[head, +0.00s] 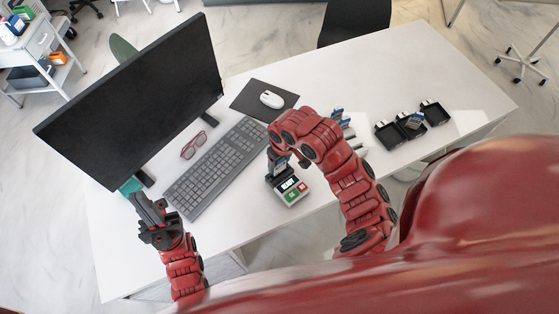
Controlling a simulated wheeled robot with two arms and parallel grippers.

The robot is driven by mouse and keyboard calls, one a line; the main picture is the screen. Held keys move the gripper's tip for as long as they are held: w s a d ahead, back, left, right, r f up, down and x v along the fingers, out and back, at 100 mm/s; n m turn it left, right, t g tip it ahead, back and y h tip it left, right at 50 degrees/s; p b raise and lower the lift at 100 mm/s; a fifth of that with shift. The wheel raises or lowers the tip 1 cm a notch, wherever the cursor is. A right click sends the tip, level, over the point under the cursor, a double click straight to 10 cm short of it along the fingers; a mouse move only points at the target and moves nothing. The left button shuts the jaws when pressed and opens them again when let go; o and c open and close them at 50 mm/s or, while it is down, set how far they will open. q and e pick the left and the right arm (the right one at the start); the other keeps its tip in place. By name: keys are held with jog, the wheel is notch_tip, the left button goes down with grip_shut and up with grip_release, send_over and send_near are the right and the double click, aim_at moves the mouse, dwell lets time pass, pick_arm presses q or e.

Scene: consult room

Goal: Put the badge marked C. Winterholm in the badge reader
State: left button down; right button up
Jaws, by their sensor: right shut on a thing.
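The badge reader (291,191) is a small dark and light device with a lit screen and green and red keys. It stands on the desk near its front edge, right of the keyboard. My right gripper (277,158) is right above it, pointing down and shut on a blue and white badge (281,165). The badge's lower end is at the reader's dark upper part; I cannot tell whether it is inside the slot. The name on the badge is too small to read. My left gripper (152,214) is empty at the desk's front left; its jaw opening is unclear.
A monitor (130,100), red glasses (194,145), a keyboard (215,166) and a mouse (271,99) on a dark mat are on the desk. Black trays (388,135) stand at the right, one with a badge (415,121). More badges (338,113) are partly hidden behind my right arm.

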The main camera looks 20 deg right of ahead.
jog(key=shift+f+b, duration=0.55)
jog(key=shift+f, duration=0.15)
dwell(0.5)
jog(key=shift+f+b, duration=0.3)
jog(key=shift+f, duration=0.1)
jog(key=shift+f, duration=0.3)
jog(key=shift+f+b, duration=0.6)
jog(key=shift+b, duration=0.05)
dwell(0.4)
jog(key=o, duration=1.4)
